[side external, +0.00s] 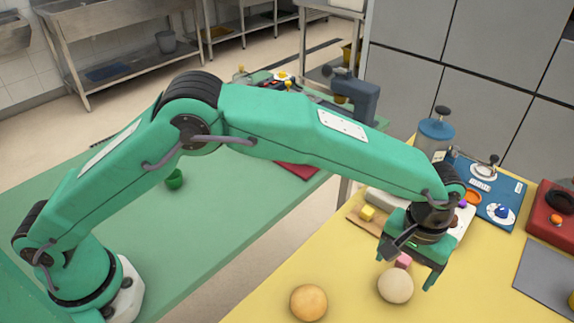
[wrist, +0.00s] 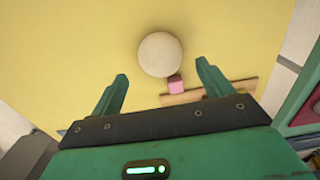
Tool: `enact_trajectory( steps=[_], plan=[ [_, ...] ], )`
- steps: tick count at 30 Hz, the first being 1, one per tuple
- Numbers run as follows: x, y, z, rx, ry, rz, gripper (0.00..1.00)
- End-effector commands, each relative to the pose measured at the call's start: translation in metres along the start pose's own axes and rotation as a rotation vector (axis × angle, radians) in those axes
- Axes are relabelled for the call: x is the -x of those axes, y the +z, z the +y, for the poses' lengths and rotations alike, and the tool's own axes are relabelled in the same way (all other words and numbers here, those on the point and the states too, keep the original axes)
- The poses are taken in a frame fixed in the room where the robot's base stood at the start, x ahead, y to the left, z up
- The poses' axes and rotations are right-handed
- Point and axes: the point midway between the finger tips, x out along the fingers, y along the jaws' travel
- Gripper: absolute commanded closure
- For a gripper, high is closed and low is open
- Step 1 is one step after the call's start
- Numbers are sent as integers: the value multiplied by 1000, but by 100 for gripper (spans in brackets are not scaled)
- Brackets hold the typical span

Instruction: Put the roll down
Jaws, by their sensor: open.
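A pale, cream-coloured round roll (side external: 395,285) rests on the yellow table. In the wrist view the pale roll (wrist: 160,54) lies just beyond the fingertips, lined up with the gap between them. My gripper (side external: 408,272) is open above and beside it, fingers pointing down; its two fingers (wrist: 161,72) are well apart with nothing between them. A second round roll (side external: 309,302), golden brown, sits on the yellow table to the left, apart from my gripper.
A small pink cube (side external: 403,261) is close beside the pale roll; it also shows in the wrist view (wrist: 175,85). A yellow cube (side external: 367,213) is on a wooden board further back. A blue canister (side external: 436,137) stands behind. Yellow table between the two rolls is clear.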

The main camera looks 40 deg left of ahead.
Motion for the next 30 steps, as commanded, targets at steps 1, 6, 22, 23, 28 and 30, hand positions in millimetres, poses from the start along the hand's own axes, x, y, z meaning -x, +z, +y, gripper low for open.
enact_trajectory(
  steps=[1, 6, 22, 23, 28, 30],
  plan=[
    [10, 0, 1, 0, 2, 2, 21],
    [37, 0, 1, 0, 2, 2, 21],
    [72, 0, 0, 0, 0, 0, 21],
    [72, 0, 0, 0, 0, 0, 21],
    [72, 0, 0, 0, 0, 0, 21],
    [72, 0, 0, 0, 0, 0, 21]
  ],
)
